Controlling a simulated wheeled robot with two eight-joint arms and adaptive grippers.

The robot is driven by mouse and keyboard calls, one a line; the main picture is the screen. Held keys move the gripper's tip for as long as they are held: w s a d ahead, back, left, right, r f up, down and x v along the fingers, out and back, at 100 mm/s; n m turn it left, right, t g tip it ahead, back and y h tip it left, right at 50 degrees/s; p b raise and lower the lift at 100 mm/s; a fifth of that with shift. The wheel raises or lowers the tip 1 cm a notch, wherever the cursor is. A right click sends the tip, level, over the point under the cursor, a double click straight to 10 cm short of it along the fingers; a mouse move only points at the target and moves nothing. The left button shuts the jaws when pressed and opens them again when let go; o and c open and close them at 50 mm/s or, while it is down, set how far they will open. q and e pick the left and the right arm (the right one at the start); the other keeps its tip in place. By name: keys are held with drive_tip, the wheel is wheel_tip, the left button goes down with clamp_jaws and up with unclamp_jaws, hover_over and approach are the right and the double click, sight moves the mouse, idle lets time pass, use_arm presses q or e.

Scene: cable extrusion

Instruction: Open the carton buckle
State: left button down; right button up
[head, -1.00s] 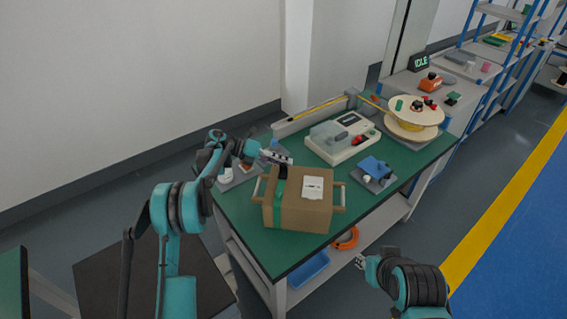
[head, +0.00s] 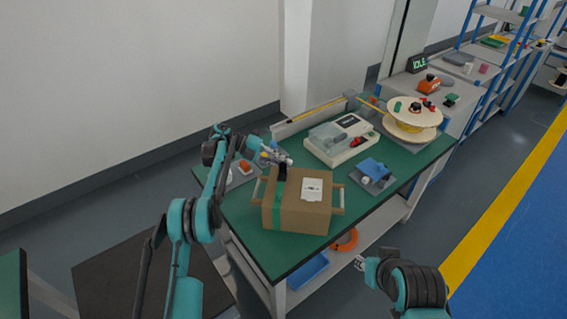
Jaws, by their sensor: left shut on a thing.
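The brown carton (head: 300,217) sits closed on the green-topped table, with a white label on top and light handles at both sides. A green strap (head: 277,210) runs down its front left. The black buckle (head: 282,174) is at the strap's upper end, by the carton's back left edge. My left gripper (head: 286,162) is at the buckle, shut on it; the fingers are small and partly hidden. My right gripper (head: 361,264) hangs low in front of the table, away from the carton. Its fingers are too small to read.
A grey-white machine (head: 340,143) stands behind the carton. A blue item (head: 374,168) on a grey tray is to its right, and a cable spool (head: 412,117) is further back. Small parts on a tray are left of the carton. Bare green table lies at the front left.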

use_arm(q)
drive_tip(key=c, duration=1.5)
unclamp_jaws()
drive_tip(key=v, duration=0.7)
drive_tip(key=shift+a, duration=0.2)
